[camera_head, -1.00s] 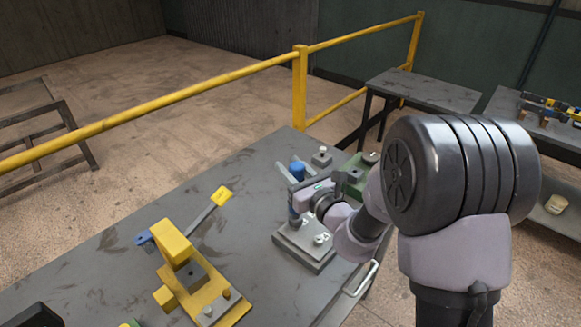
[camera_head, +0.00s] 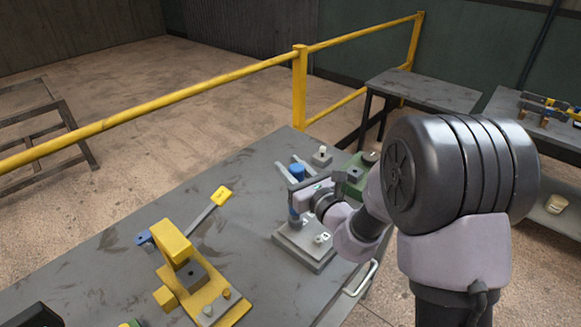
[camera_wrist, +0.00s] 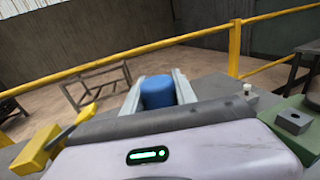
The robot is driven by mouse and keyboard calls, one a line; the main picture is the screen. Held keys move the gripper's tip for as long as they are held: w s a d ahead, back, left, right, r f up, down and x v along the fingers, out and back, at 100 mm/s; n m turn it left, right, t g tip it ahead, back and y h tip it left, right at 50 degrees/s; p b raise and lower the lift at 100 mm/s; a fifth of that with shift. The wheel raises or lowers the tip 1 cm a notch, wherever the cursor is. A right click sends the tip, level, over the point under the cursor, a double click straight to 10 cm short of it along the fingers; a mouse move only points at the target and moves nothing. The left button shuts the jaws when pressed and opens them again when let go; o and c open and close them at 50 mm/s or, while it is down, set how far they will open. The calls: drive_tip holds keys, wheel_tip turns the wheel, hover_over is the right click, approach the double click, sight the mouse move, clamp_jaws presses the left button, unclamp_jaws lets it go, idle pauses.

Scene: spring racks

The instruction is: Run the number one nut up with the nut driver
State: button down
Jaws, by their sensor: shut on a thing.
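The nut driver (camera_head: 297,171) has a blue handle and stands about upright over a grey plate block. My gripper (camera_head: 291,168) is shut on it, with one finger on each side of the blue handle. In the wrist view the blue handle (camera_wrist: 158,92) shows between both fingers. A blue lower part of the driver shows under the gripper, just above the left end of the plate (camera_head: 290,247). A light nut with a small label (camera_head: 321,239) stands on the plate's right part. The driver's tip and the number one nut are hidden or too small to tell.
A yellow lever fixture (camera_head: 215,300) stands left on the grey bench (camera_head: 110,262). A small grey block with a white knob (camera_head: 321,157) and a green fixture (camera_head: 358,188) are close behind my gripper. A yellow rail (camera_head: 150,101) runs beyond the bench.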

drive_tip(key=shift+s+f+b, duration=0.1)
drive_tip(key=shift+f+b, duration=0.8)
drive_tip(key=shift+f, duration=0.25)
idle(2.0)
wheel_tip(320, 180, up, 7)
drive_tip(key=p, duration=0.6)
drive_tip(key=shift+r, duration=0.15)
